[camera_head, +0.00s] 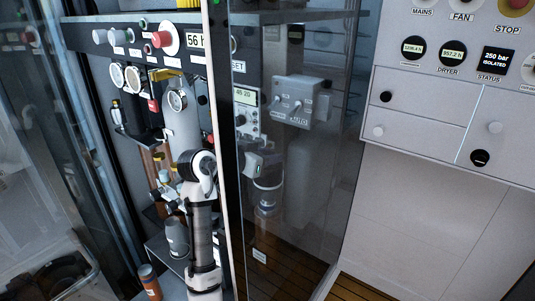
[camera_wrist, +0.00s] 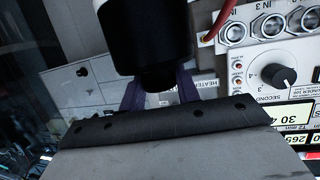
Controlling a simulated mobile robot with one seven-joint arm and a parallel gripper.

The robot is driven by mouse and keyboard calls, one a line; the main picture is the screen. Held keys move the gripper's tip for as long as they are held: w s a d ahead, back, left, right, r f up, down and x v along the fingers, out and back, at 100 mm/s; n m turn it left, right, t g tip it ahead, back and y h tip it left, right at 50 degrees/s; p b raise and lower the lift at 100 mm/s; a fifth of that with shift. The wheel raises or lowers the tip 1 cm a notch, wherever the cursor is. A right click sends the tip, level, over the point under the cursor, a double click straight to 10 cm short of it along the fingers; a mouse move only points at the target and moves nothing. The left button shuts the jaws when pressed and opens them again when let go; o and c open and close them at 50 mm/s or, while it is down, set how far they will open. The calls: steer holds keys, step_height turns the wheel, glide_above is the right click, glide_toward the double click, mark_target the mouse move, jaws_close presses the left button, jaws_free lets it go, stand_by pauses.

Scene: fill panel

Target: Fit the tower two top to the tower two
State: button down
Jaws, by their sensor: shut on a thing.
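In the wrist view my gripper (camera_wrist: 163,98) has its two purple fingers on either side of the narrow end of a black, round part. I take this part to be the tower two top (camera_wrist: 150,38); its wide body fills the upper middle of the view. The fingers are shut on it. In the head view my arm rises in front of the panel and bends right behind a clear pane, where my gripper is blurred and hard to make out. I cannot tell which cylinder is tower two, nor whether the held part touches it.
The clear pane (camera_head: 305,130) stands right of my arm. Gauges (camera_head: 177,101) and a grey cylinder (camera_head: 177,236) are on the left. A white cabinet (camera_head: 430,110) is at right. In the wrist view, a panel with sockets and a knob (camera_wrist: 278,76) is close on the right.

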steer(key=shift+f+b, duration=1.1)
steer(key=shift+f, duration=0.85)
steer(key=shift+f+b, duration=2)
steer(key=shift+f, duration=1.15)
steer(key=c, duration=0.9)
jaws_free()
steer(key=shift+c, duration=0.2)
steer(key=b+v, duration=0.2)
steer(key=v, duration=1.1)
steer(key=shift+s+a+r, duration=0.2)
steer(key=shift+s+a, duration=0.05)
steer(key=shift+a, duration=0.05)
